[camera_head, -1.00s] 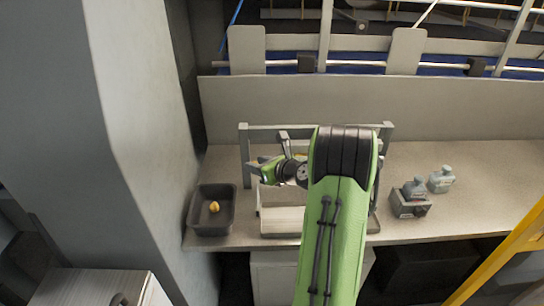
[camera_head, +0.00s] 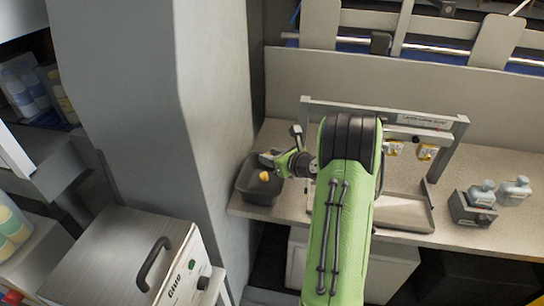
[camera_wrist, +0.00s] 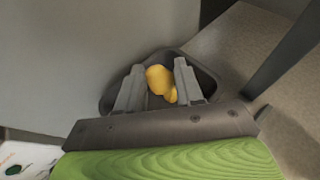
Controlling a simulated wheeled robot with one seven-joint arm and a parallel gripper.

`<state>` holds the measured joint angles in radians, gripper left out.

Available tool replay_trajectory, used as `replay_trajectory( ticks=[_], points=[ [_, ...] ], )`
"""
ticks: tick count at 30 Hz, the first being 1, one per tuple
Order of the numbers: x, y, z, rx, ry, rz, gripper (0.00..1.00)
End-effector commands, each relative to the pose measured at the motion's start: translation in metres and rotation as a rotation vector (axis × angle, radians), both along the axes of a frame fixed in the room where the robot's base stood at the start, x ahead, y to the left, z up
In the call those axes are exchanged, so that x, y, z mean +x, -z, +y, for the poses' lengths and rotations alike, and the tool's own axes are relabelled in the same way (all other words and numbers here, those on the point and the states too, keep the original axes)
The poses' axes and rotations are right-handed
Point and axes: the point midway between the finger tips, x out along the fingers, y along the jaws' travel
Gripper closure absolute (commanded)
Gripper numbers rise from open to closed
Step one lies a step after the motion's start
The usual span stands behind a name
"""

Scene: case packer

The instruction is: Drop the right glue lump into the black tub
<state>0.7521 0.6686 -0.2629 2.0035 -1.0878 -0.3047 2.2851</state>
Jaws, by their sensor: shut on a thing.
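The black tub (camera_head: 244,187) stands at the left end of the bench and also shows in the wrist view (camera_wrist: 107,98). My gripper (camera_head: 268,160) is over the tub, pointing down into it. In the wrist view my gripper (camera_wrist: 159,68) is shut on a yellow glue lump (camera_wrist: 157,78). A smaller yellow patch (camera_wrist: 171,96) shows just below it; I cannot tell whether it is a separate lump lying in the tub. In the head view one yellow lump (camera_head: 264,176) shows at the tub; whether it is held or lying there is unclear.
A grey frame (camera_head: 380,110) with yellow-and-white fittings (camera_head: 427,152) stands behind my arm over a shallow tray (camera_head: 405,212). A grey column (camera_head: 165,100) rises close left of the tub.

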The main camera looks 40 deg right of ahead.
Motion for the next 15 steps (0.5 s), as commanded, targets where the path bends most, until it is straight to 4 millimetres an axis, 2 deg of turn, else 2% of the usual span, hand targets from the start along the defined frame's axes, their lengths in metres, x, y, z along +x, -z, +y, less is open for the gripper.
replay_trajectory(
  ticks=[7, 8, 13, 15],
  points=[
    [0.0002, -0.0001, 0.0, -0.001, 0.0, -0.002, 0.92],
    [0.0002, -0.0002, 0.0, -0.001, 0.0, -0.002, 0.59],
    [0.0001, -0.0003, 0.0, 0.0, 0.0, -0.001, 0.34],
    [0.0001, -0.0003, 0.0, 0.0, 0.0, -0.001, 0.34]
  ],
)
